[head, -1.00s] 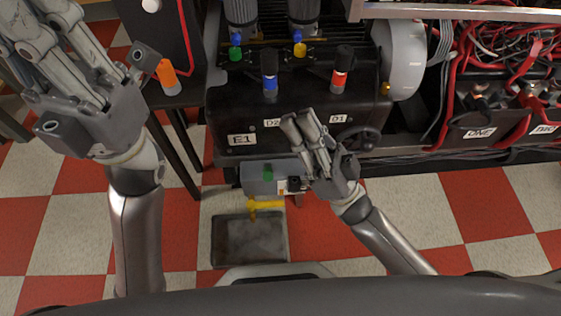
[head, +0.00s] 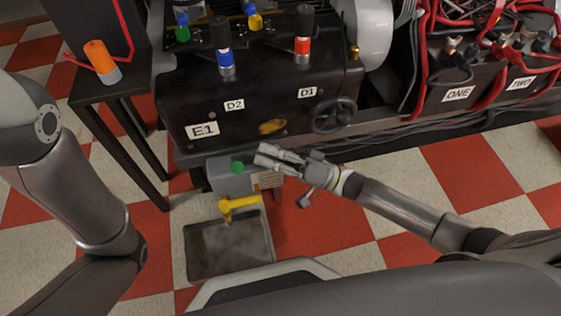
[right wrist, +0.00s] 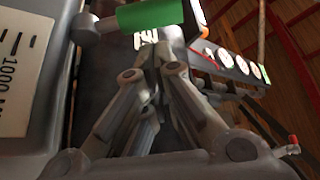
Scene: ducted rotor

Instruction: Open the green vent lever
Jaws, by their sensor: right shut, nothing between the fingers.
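The green lever (head: 237,167) shows as a small green knob on top of a grey box (head: 225,180) below the black machine. In the right wrist view it is a green cylinder (right wrist: 150,14) on a grey stem at the top edge. My right gripper (head: 261,155) is shut and empty, just right of the green lever and pointing left. In the right wrist view its closed fingertips (right wrist: 158,45) lie just below the green cylinder; I cannot tell whether they touch it. My left arm is at the left edge, its gripper out of view.
A yellow tap (head: 238,204) is on the grey box, above a dark tray (head: 228,250) on the floor. The black machine (head: 275,100) with a handwheel (head: 333,115) stands behind. An orange-topped object (head: 101,60) is on the side table.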

